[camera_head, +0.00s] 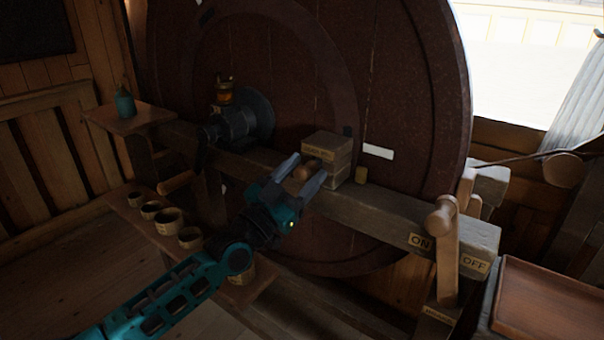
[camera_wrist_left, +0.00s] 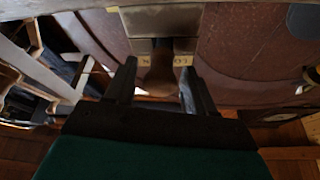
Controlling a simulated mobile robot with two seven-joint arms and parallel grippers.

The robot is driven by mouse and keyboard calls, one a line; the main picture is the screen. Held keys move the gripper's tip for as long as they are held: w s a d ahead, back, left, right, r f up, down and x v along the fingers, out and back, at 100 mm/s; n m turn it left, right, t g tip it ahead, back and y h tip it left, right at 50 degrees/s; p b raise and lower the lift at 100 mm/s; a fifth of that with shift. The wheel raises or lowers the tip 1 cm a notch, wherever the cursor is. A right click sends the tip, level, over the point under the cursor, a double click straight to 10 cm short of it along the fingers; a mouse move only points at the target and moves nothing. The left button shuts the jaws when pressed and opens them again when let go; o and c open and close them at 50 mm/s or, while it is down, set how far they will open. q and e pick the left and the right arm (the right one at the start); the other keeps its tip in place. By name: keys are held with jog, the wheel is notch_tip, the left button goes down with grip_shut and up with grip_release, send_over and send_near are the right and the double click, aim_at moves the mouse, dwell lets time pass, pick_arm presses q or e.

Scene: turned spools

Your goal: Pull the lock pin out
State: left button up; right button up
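The lock pin's rounded wooden knob (camera_head: 303,172) sticks out of the front of a small wooden block (camera_head: 330,148) on the beam, before the big dark wheel. My left gripper (camera_head: 300,174) is at the knob with its fingers open, one on each side. In the left wrist view the knob (camera_wrist_left: 160,80) shows between the two fingertips (camera_wrist_left: 155,85), with gaps on both sides. My right gripper is in neither view.
A wooden lever (camera_head: 446,245) stands between ON and OFF labels at the beam's right end. A wooden tray (camera_head: 555,308) lies at lower right. Several small cups (camera_head: 169,220) stand on a low shelf at left. A crank handle (camera_head: 176,182) sticks out left of the gripper.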

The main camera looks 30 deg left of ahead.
aim_at(300, 172)
pick_arm(q)
grip_shut()
jog(key=shift+s, duration=0.1)
dwell(0.3)
jog(key=shift+s+a+p, duration=0.2)
jog(key=shift+s+p, duration=0.7)
jog(key=shift+s, duration=0.6)
jog(key=shift+f, duration=0.15)
jog(key=shift+c, duration=1.5)
grip_release()
jog(key=shift+o, duration=1.4)
jog(key=shift+s, duration=0.2)
jog(key=shift+o, duration=0.8)
jog(key=shift+w, duration=0.1)
